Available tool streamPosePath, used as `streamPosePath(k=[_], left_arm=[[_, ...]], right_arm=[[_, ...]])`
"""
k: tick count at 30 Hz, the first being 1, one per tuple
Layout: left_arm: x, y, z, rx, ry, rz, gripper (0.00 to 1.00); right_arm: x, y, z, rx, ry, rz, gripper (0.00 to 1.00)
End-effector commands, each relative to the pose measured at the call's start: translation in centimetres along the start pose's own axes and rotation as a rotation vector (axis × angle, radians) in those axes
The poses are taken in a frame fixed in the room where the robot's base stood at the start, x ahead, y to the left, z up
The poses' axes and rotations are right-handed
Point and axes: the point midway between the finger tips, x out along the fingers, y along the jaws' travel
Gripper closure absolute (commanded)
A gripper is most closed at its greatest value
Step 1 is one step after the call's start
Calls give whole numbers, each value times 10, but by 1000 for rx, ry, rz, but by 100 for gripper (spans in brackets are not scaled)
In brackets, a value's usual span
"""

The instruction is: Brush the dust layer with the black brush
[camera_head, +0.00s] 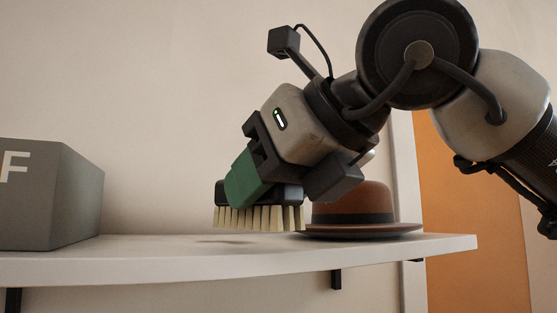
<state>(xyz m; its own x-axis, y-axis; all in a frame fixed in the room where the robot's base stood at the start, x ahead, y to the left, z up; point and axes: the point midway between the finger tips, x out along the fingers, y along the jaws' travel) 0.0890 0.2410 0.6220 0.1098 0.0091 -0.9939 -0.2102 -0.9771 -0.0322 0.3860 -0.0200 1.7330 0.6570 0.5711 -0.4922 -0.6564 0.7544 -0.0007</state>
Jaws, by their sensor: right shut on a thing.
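My right gripper (252,180) comes in from the right and is shut on the black brush (288,196). The brush has a black body and pale cream bristles pointing down. It hangs a little above the white shelf (240,265), with a gap under the bristles. A faint dark patch (222,242) lies on the shelf below the brush; I cannot tell whether it is the dust layer or a shadow. My left gripper is not in view.
A grey box (75,195) with a white letter F stands on the shelf at the left. A brown hat (362,205) with a dark band sits on the shelf just right of the brush, partly behind my gripper. The shelf between box and brush is clear.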

Motion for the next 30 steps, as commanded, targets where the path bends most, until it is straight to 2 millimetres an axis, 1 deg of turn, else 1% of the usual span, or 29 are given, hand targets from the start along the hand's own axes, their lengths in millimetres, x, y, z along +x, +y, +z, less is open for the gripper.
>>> streamPosePath(k=[1, 3, 6, 13, 18, 24, 30], left_arm=[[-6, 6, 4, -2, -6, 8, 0], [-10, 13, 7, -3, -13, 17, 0], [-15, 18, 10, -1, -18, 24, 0], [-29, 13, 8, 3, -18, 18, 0], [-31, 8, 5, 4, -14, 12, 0], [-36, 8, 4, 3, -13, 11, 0], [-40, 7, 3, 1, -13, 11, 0]], right_arm=[[5, -3, 5, 2, 3, 0, 85], [13, -6, 9, 2, 3, 0, 85], [24, -10, 13, 1, 4, 0, 85], [45, -21, 24, 2, 3, 1, 85], [63, -29, 30, 2, 2, 1, 85], [81, -38, 39, 2, 1, 0, 85], [94, -44, 45, 1, 0, 0, 85]])
